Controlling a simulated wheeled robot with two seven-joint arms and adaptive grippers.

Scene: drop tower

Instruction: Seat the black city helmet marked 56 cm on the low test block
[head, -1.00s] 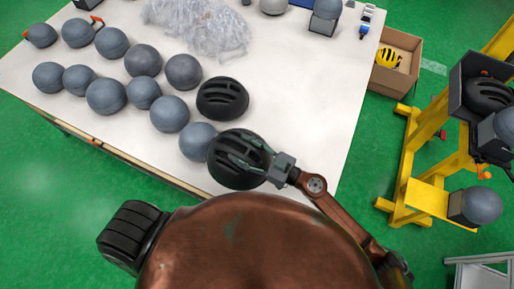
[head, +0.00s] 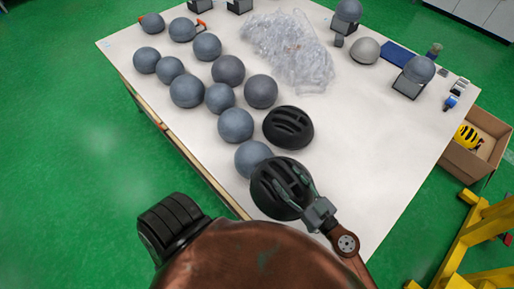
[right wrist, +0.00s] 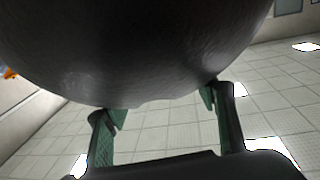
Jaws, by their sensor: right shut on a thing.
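A black vented helmet (head: 273,190) is in my right gripper (head: 301,189), at the table's near edge in the head view. The fingers are closed on it, and its dark curved surface fills the top of the right wrist view (right wrist: 140,50). A second black helmet (head: 288,127) sits on the table just beyond it. No size mark is readable on either. Grey domes stand on dark blocks at the table's right (head: 408,88) and back (head: 345,28); I cannot tell whether either is the low test block. My left gripper is not in view.
Several loose grey balls (head: 228,70) cover the left of the white table (head: 365,140). Clear plastic wrap (head: 290,48) lies at the back. A cardboard box (head: 462,163) with a yellow helmet (head: 467,136) and part of a yellow frame (head: 455,245) are at right. The table's right front is clear.

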